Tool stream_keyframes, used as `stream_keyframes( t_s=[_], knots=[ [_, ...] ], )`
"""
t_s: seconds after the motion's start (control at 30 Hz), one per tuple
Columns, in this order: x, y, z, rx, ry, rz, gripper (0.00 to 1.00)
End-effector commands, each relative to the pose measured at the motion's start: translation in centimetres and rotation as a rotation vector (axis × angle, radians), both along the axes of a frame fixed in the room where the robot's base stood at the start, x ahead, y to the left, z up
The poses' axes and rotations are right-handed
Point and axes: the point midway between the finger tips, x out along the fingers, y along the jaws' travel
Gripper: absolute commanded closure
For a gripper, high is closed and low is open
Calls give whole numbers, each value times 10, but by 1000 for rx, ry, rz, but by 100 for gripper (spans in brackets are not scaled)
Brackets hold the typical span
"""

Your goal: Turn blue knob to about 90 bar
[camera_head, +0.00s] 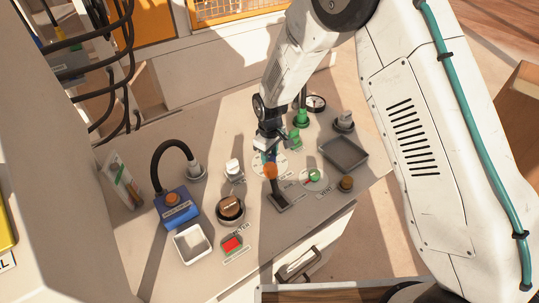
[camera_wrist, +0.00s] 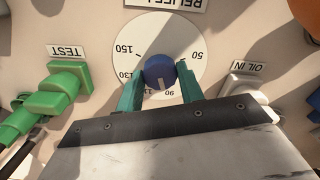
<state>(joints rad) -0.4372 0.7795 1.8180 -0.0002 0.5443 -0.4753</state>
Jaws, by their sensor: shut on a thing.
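The blue knob (camera_wrist: 160,72) sits on a round white dial (camera_wrist: 150,32) under a "RELIEF" label, which appears upside down in the wrist view. The dial shows 150, 130, 90 and 50, with a partly covered number between 130 and 90. The knob's white mark points down toward the gripper, between that covered number and 90. My gripper (camera_wrist: 160,82) is shut on the knob, one teal finger on each side. In the head view my gripper (camera_head: 268,150) reaches down to the panel and hides most of the knob.
A green valve (camera_wrist: 65,90) by a "TEST" label is left of the dial; an "OIL IN" label (camera_wrist: 248,67) is right. An orange-handled lever (camera_head: 270,171) stands close to the gripper. A gauge (camera_head: 315,103), grey tray (camera_head: 344,153) and red button (camera_head: 232,243) are also there.

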Motion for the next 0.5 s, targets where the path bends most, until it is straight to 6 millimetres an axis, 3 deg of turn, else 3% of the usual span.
stream_keyframes(
  t_s=[0.5],
  knots=[
    [0, 1, 0, 1, -1, 76, 85]
  ],
)
